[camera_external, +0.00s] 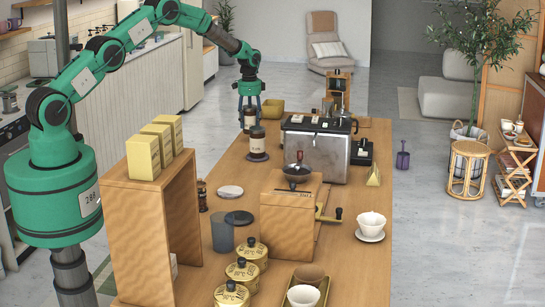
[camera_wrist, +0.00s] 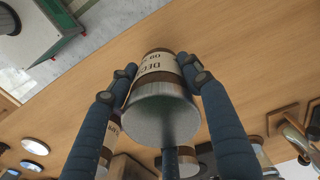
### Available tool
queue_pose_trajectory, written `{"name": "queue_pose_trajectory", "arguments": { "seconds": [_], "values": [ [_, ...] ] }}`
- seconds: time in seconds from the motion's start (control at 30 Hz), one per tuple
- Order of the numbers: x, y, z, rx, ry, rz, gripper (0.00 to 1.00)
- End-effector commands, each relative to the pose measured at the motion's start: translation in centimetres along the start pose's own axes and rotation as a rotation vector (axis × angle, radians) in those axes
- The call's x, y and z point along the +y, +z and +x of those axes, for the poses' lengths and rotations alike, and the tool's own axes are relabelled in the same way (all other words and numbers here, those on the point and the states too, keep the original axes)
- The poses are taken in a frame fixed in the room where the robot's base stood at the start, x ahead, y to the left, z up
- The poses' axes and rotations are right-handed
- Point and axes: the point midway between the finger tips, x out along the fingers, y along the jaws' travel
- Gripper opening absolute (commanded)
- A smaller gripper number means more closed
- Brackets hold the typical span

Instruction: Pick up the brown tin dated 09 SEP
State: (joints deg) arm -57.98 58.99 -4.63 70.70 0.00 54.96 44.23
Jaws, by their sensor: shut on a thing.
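My gripper (camera_external: 249,104) is shut on a brown tin (camera_external: 249,122) with a pale label, at the far left part of the wooden counter. In the wrist view my gripper's dark blue fingers (camera_wrist: 165,80) press on both sides of this tin, whose silver end (camera_wrist: 160,112) faces the camera. Its label (camera_wrist: 157,65) shows small printed lettering, turned in the view; I cannot read the date surely. Another brown tin (camera_external: 257,141) stands just in front of it in the external view. More tins show partly behind my fingers in the wrist view.
A steel coffee machine (camera_external: 316,150) stands right of the tins. A yellow bin (camera_external: 273,108) is close behind my gripper. A wooden grinder (camera_external: 290,218), gold canisters (camera_external: 243,274) and a wooden shelf with yellow boxes (camera_external: 150,215) stand nearer.

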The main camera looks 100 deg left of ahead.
Motion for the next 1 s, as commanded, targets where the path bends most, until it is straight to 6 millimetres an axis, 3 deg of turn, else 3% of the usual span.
{"name": "queue_pose_trajectory", "arguments": {
  "seconds": [0.6,1.0],
  "values": [
    [5.5,5.9,-0.9,0.001,-0.001,0.000,0.13],
    [6.6,7.2,-1.0,0.001,-0.001,0.000,0.12]
  ]
}}
